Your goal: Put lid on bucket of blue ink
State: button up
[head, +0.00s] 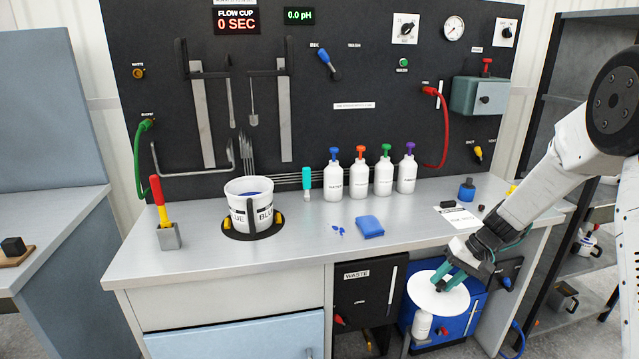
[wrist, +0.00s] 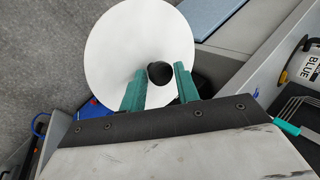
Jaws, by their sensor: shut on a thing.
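The bucket of blue ink (head: 252,207) is white, labelled BLUE, and stands upright and uncovered on a black round base on the counter, with blue ink showing inside. It also shows in part at the right edge of the wrist view (wrist: 304,62). The lid (head: 437,295) is a flat white disc with a dark knob (wrist: 160,73). My gripper (head: 445,277) has teal fingers shut on the lid's knob, in front of the counter's right part, below its top and well to the right of the bucket. In the wrist view the fingers (wrist: 160,85) flank the knob.
Several white bottles with coloured tops (head: 359,180) stand at the back of the counter (head: 290,245). A blue cloth (head: 369,227) lies between bucket and arm. A red and yellow-handled tool (head: 160,200) stands left of the bucket. The counter's front strip is clear.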

aim_at(250, 198)
jog(key=z, duration=1.9)
jog(key=k, duration=1.6)
jog(key=u, duration=2.05)
jog(key=i, duration=0.45)
jog(key=u, duration=0.1)
